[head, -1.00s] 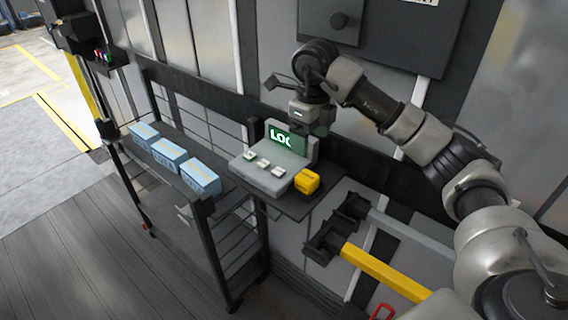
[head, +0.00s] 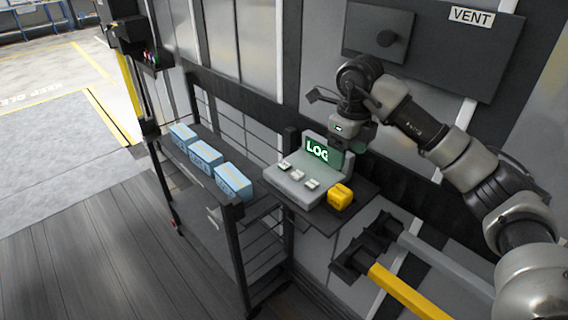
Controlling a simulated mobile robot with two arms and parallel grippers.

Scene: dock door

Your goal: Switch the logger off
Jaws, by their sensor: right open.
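The logger (head: 299,185) is a grey console on a small dark shelf. Its upright green screen (head: 323,151) reads "LOG", and a few small light keys (head: 298,175) lie on its sloped front. My right gripper (head: 358,141) is just above and beside the right end of the screen. It is open, and I see nothing held in it; its fingertips are small and partly hidden, so I cannot tell whether they touch the logger. My left gripper is not in view.
A yellow block (head: 340,196) sits at the shelf's right end. Several blue boxes (head: 205,154) stand on the cart to the left. A yellow bar (head: 410,292) juts out below right. A dark panel labelled "VENT" (head: 471,16) is on the wall above. Open floor lies left.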

